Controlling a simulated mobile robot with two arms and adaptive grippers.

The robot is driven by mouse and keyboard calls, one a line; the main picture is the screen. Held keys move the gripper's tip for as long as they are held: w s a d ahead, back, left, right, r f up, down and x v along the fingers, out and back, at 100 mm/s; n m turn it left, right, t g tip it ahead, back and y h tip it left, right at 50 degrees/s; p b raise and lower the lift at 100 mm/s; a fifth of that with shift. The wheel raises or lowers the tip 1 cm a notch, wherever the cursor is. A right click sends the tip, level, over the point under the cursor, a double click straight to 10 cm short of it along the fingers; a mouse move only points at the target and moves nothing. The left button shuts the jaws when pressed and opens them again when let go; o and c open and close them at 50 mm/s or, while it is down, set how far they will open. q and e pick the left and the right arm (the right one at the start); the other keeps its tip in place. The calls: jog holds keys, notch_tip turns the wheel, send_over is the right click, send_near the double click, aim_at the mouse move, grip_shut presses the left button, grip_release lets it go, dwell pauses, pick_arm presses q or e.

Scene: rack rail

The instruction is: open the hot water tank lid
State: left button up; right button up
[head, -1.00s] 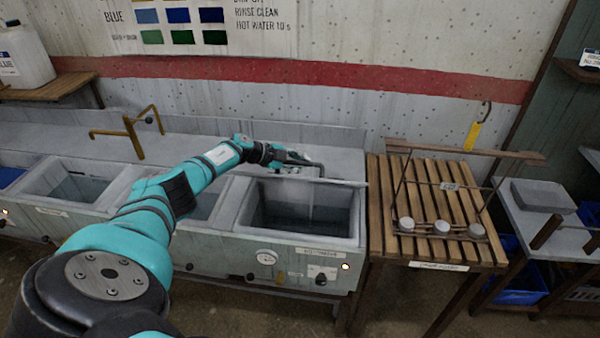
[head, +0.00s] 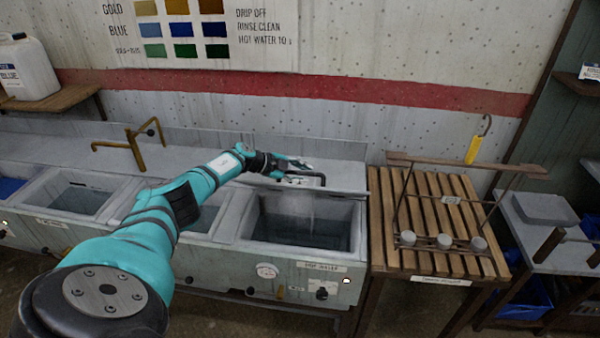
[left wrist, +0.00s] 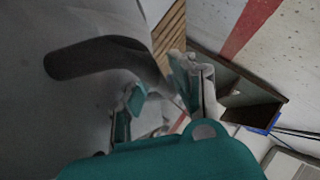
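The hot water tank (head: 246,225) is the rightmost tank in the row in the head view, and its dark inside shows from above. A thin grey lid (head: 345,190) lies along its back edge, clear of the opening; its exact tilt is hard to tell. Its dark bar handle (head: 308,180) is close beside my left gripper (head: 296,163). In the left wrist view the handle (left wrist: 95,55) stands off to the upper left, not between the fingers of my left gripper (left wrist: 162,98). The fingers are apart and look empty. My right gripper is out of view.
Other open tanks (head: 85,190) and a brass tap (head: 132,147) are to the left. A slatted wooden table (head: 440,220) with a rack frame (head: 465,165) stands directly right of the tank. A wall is behind.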

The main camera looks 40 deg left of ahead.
pick_arm(q)
jog(key=shift+s+a+r, duration=0.1)
jog(key=shift+s+a, duration=0.15)
jog(key=shift+s, duration=0.05)
jog(key=v, duration=1.1)
jog(key=shift+s+d+r, duration=0.1)
jog(key=shift+r, duration=0.1)
